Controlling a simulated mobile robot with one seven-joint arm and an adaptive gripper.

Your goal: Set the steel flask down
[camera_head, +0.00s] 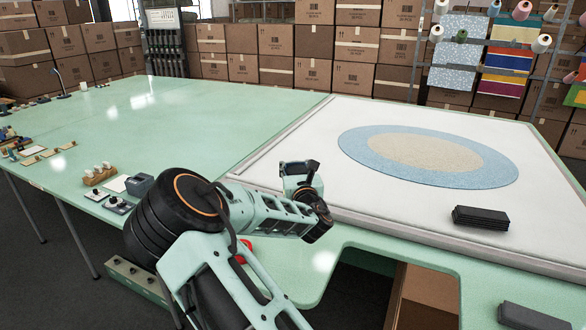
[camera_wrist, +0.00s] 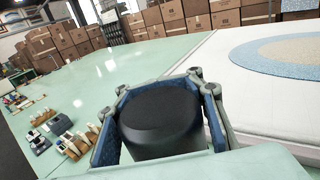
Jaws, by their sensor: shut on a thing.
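My gripper (camera_wrist: 160,100) is shut on a dark, round-topped cylinder, which I take to be the steel flask (camera_wrist: 162,115). Its blue-padded fingers sit on either side of the flask in the wrist view. The flask's lower part is hidden, and I cannot tell whether its base touches anything. In the head view my gripper (camera_head: 299,174) is over the green table (camera_head: 215,120), near the left edge of the white tufting frame. The flask cannot be made out clearly there.
The white frame (camera_head: 330,130) with a blue and beige round rug (camera_head: 428,155) fills the right side. A black block (camera_head: 480,217) lies on it. Small tools and wooden holders (camera_head: 99,175) line the left table edge. The table's middle and far left are clear.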

